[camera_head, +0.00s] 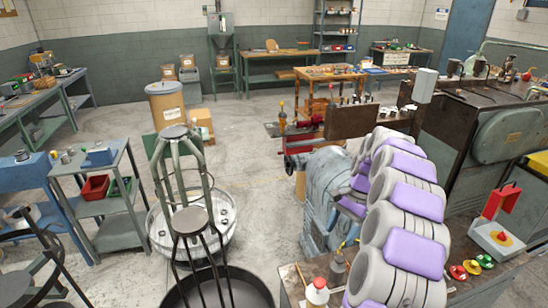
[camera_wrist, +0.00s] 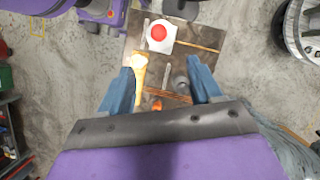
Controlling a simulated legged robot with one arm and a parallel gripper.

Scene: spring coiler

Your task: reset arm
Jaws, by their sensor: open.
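My gripper (camera_wrist: 160,78) shows in the wrist view with its two blue fingers spread wide apart. Nothing is held between them. Below the fingers is a dark worktop carrying small items, apart from the fingers as far as I can tell. In the head view my purple and grey arm rises from the lower right and bends over toward the middle. The finger ends cannot be made out clearly there.
Stools (camera_head: 192,221) and a round basin stand left of the arm. Dark machinery (camera_head: 470,135) stands at right. Open floor (camera_head: 110,125) lies farther left.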

